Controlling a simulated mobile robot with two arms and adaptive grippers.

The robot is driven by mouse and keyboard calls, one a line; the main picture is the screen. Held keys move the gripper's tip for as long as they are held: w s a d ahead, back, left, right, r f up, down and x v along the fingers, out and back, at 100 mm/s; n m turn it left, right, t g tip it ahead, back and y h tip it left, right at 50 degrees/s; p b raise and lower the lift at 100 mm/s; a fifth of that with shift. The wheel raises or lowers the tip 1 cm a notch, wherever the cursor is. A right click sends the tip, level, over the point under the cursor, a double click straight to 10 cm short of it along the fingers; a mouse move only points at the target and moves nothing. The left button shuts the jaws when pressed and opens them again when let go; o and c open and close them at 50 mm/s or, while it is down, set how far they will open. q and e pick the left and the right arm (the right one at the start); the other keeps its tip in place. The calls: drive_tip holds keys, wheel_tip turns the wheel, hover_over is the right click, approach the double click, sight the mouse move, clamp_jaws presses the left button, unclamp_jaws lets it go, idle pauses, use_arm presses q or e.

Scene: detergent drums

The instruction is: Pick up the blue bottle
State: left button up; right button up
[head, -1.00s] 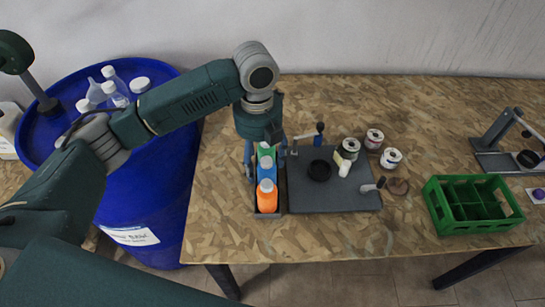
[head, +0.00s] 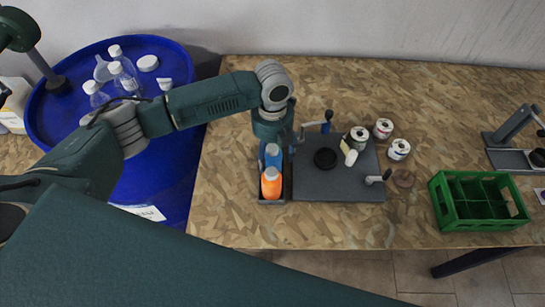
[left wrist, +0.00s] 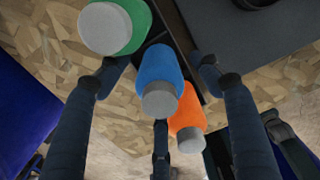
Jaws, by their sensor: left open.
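The blue bottle (head: 273,155) stands in a narrow dark tray (head: 271,202) at the table's left side, behind the orange bottle (head: 271,183). My left gripper (head: 276,147) is open over the blue bottle, pointing down. In the left wrist view the blue bottle (left wrist: 160,73) with its grey cap lies between the spread fingers (left wrist: 158,78), which do not visibly grip it. There the green bottle (left wrist: 133,28) and the orange bottle (left wrist: 188,122) stand on either side of it. The green bottle is hidden in the head view. My right gripper is not in view.
A dark board (head: 335,178) with a clamp handle and several small cans adjoins the tray on the right. A green crate (head: 478,205) stands further right. A blue drum (head: 60,125) with clear bottles on top stands left. The table's front is clear.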

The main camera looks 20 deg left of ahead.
use_arm(q)
drive_tip(key=shift+f, duration=0.6)
drive_tip(key=c, duration=1.4)
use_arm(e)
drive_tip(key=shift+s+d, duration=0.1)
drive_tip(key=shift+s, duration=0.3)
use_arm(q)
drive_tip(key=shift+r, duration=0.1)
